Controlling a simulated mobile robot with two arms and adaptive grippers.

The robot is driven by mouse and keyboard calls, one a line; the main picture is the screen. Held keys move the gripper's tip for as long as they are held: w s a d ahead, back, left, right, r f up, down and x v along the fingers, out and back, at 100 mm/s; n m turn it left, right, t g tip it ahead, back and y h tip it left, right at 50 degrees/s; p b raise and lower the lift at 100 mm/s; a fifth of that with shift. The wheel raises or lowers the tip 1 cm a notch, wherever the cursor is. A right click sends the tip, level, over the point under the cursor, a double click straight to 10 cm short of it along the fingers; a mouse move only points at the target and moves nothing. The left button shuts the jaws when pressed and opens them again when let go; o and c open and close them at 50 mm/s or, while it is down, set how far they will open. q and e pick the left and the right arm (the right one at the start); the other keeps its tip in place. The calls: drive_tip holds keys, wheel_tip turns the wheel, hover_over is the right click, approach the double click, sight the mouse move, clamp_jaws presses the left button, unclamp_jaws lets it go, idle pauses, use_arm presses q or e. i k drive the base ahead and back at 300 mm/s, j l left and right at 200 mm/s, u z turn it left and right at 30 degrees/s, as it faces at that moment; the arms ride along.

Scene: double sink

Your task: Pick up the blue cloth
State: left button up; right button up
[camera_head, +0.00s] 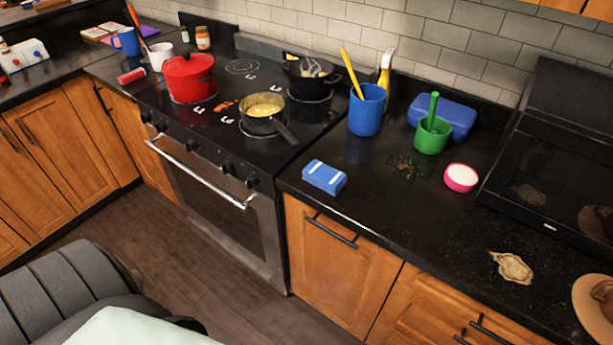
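The blue cloth (325,177) appears to be a small folded blue block with white stripes. It lies on the black countertop (335,212), close to the front edge and just right of the stove. Nothing covers it. Neither of my grippers shows in the head view.
Behind the cloth stand a blue cup (367,111) with utensils, a green mortar (431,137), a blue container (445,115) and a pink-rimmed bowl (461,178). The stove (225,130) holds a red pot (190,78) and a pan (265,112).

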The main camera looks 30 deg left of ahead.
sight(326, 178)
drive_tip(key=l+u, duration=0.1)
drive_tip(key=u, duration=1.05)
